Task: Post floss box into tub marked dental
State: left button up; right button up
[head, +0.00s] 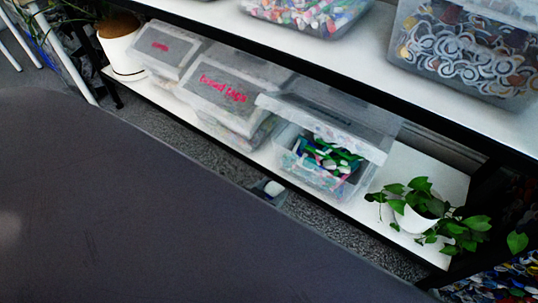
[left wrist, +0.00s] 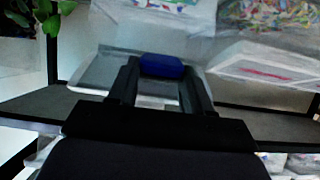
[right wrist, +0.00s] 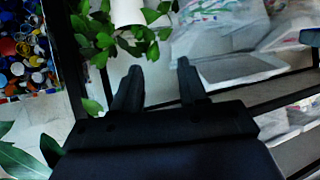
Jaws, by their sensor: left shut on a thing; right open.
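My left gripper (left wrist: 160,85) is shut on a small dark blue box (left wrist: 161,66), which I take to be the floss box. Behind it in the left wrist view is the grey lid (left wrist: 105,72) of a clear tub. In the head view a clear tub (head: 350,186) holds colourful long items, and its pale-rimmed lid (head: 335,108) sits above it. I cannot read a label on this tub. A small pale and dark item (head: 270,188) shows just in front of the shelf; I cannot tell what it is. My right gripper (right wrist: 157,85) is open and empty.
The tub marked "bread tags" (head: 223,88) and a smaller labelled tub (head: 165,47) stand to the left on the lower shelf (head: 392,238). A potted plant (head: 415,220) stands right. The upper shelf (head: 330,55) overhangs the tubs. A white pot (head: 122,50) stands far left.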

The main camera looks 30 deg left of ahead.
pick_arm(q)
jog(key=r+b+x, duration=0.1)
jog(key=b+x, duration=0.1)
jog(key=x, duration=0.4)
jog(key=r+b+x, duration=0.1)
jog(key=b+x, duration=0.2)
jog(key=x, duration=0.4)
jog(key=w+r+b+x, duration=0.1)
jog(key=b+x, duration=0.1)
jog(key=x, duration=0.5)
jog(key=shift+w+d+f+b, duration=0.2)
jog(key=shift+w+b, duration=0.1)
jog(key=shift+b, duration=0.1)
jog(key=shift+w+b, duration=0.35)
jog(key=shift+w, duration=0.65)
pick_arm(e)
jog(key=w+a+f+y, duration=0.1)
jog(key=w+a+y, duration=0.1)
jog(key=a, duration=0.3)
jog(key=shift+w+a+f+t+y, duration=0.15)
jog(key=shift+a+f+t+y, duration=0.15)
jog(key=shift+a+t+y, duration=0.15)
pick_arm(q)
jog(key=shift+r, duration=0.1)
pick_arm(e)
jog(key=shift+r, duration=0.1)
